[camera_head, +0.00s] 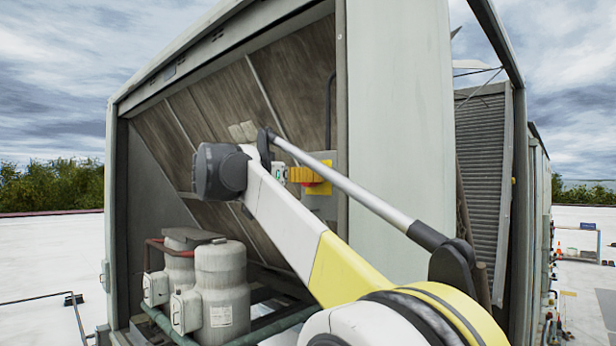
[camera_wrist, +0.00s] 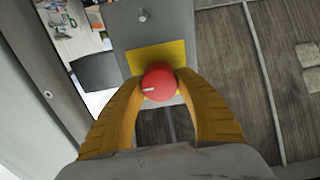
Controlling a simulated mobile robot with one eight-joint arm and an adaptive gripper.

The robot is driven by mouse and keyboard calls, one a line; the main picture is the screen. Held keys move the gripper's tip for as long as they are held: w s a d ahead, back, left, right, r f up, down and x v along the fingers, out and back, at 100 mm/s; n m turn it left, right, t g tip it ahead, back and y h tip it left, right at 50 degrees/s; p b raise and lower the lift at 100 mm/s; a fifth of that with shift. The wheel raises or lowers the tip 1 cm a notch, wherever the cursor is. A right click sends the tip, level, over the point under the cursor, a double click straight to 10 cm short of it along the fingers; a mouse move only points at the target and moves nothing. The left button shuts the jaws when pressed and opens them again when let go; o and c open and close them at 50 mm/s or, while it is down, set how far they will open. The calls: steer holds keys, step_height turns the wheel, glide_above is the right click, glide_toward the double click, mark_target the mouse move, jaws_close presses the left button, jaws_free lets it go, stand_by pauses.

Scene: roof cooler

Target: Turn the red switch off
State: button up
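The red switch (camera_wrist: 158,82) is a round knob with a short white mark pointing left in the wrist view. It sits on a yellow plate (camera_wrist: 150,54) on a grey box (camera_wrist: 156,20). My arm and fingers hide part of the switch in the head view.
The switch box is beside a tall pale panel (camera_head: 398,110) of the cooler unit. Grey cylindrical tanks (camera_head: 222,285) stand low inside the frame. Slanted brown panels (camera_head: 215,105) lie behind my arm. Open white roof (camera_head: 45,255) lies at the left.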

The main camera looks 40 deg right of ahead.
steer(key=c, duration=0.4)
steer(key=shift+n, duration=0.3)
steer(key=n+p, duration=0.1)
steer(key=n, duration=0.1)
steer(key=shift+r+n, duration=0.1)
steer(key=shift+n, duration=0.3)
steer(key=n+p, duration=0.1)
steer(key=n, duration=0.3)
steer(key=shift+w+n+p, duration=0.15)
steer(key=shift+n+p, duration=0.15)
steer(key=shift+p, duration=0.05)
steer(key=n+p, duration=0.1)
steer(key=n, duration=0.4)
steer(key=shift+a, duration=0.1)
steer(key=n, duration=0.4)
steer(key=shift+f+n, duration=0.2)
steer(key=shift+n, duration=0.1)
steer(key=o, duration=1.2)
steer(key=shift+w+f, duration=0.1)
